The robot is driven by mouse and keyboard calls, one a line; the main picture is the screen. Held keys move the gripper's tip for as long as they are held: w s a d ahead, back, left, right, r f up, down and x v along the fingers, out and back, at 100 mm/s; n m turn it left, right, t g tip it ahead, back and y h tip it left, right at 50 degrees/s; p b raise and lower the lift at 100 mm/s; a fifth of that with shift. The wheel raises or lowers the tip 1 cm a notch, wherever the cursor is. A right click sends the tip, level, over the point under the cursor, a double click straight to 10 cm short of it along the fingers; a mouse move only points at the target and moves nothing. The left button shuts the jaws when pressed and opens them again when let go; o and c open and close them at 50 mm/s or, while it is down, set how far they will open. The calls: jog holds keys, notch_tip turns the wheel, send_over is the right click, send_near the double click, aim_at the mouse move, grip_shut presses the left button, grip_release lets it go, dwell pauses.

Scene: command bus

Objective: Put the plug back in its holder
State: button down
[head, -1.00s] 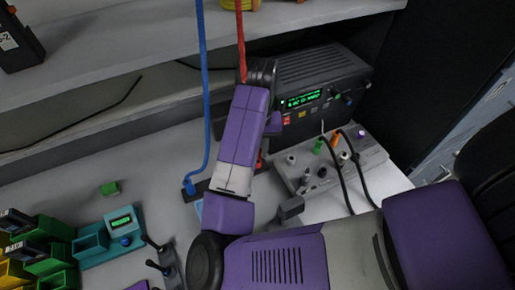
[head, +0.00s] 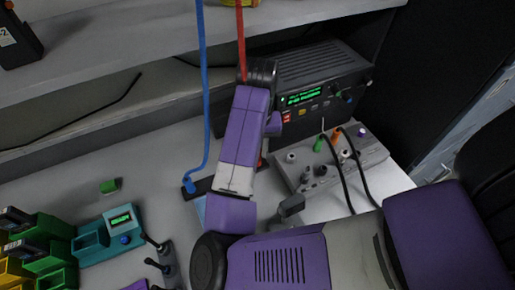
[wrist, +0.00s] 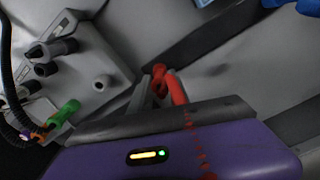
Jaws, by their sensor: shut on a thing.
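A red plug (wrist: 161,86) with a red lead shows between the grey fingers of my gripper (wrist: 158,90) in the wrist view. My gripper is shut on it. In the head view my purple arm hides most of the gripper and plug; the red lead (head: 241,40) hangs from above and passes behind the arm. A dark strip-shaped holder (head: 202,187) lies on the bench, with a blue plug (head: 189,186) standing at its left end. The strip also shows in the wrist view (wrist: 215,37), beyond the plug. I cannot tell whether the red plug touches it.
A grey panel (head: 292,174) with knobs and green and orange plugs on black leads lies to the right. A black radio unit (head: 315,75) stands behind it. Teal and green bins (head: 90,240) are at the lower left. Bare bench lies left of the strip.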

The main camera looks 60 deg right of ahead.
jog(key=shift+f, duration=0.65)
dwell(0.8)
jog(key=c, duration=1.2)
grip_release()
jog(key=shift+o, duration=0.2)
